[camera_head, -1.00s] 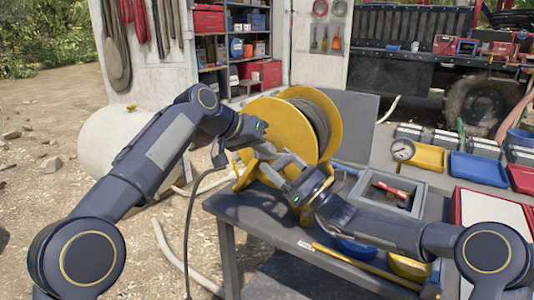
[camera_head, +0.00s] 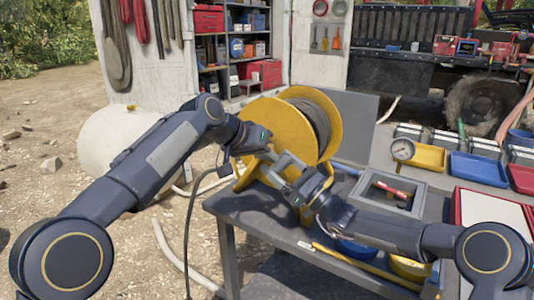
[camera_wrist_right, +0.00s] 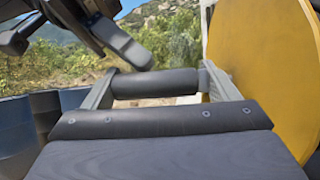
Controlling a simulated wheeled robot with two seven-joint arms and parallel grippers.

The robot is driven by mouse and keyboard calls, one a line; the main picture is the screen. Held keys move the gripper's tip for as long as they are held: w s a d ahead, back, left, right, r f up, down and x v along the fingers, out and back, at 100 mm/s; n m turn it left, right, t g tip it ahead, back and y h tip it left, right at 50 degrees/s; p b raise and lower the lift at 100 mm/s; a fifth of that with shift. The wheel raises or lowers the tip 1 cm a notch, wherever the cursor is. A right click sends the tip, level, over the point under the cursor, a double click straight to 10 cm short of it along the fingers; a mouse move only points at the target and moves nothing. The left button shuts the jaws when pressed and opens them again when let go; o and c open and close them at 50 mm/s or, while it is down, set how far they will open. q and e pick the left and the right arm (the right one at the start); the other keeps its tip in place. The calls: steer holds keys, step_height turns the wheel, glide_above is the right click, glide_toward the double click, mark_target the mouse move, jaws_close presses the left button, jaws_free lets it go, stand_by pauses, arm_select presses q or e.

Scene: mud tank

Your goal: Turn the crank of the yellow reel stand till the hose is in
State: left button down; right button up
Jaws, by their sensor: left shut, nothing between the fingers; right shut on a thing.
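The yellow reel stand (camera_head: 273,128) sits on the grey workbench, with dark hose (camera_head: 317,118) wound between its two flanges. A dark length of hose or cable (camera_head: 189,235) hangs from beside my left gripper toward the ground. My right gripper (camera_head: 283,166) is at the reel's near face, shut on the crank handle. In the right wrist view the dark crank grip (camera_wrist_right: 155,82) lies crosswise between the grey fingers, beside the yellow flange (camera_wrist_right: 265,75). My left gripper (camera_head: 255,140) is shut and empty, close to the flange; its tip partly overlaps the reel.
The workbench (camera_head: 262,212) holds a grey open box (camera_head: 390,188) right of the reel, and a yellow bar (camera_head: 365,267) lies near its front edge. A pressure gauge (camera_head: 402,149) and blue tray (camera_head: 478,168) stand farther right. A white tank (camera_head: 110,145) stands behind my left arm.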

arm_select(q)
steer(key=shift+s+d+f+g, duration=0.2)
steer(key=shift+s+f+g, duration=0.1)
steer(key=shift+f, duration=0.3)
arm_select(e)
steer(key=o, duration=1.2)
steer(key=shift+s+a+r, duration=0.35)
steer(key=shift+a, duration=0.1)
arm_select(q)
steer(key=shift+r, duration=0.15)
steer(key=shift+w+a+r, duration=0.1)
steer(key=shift+r, duration=0.05)
arm_select(e)
steer(key=shift+w+d, duration=0.15)
steer(key=shift+d, duration=0.1)
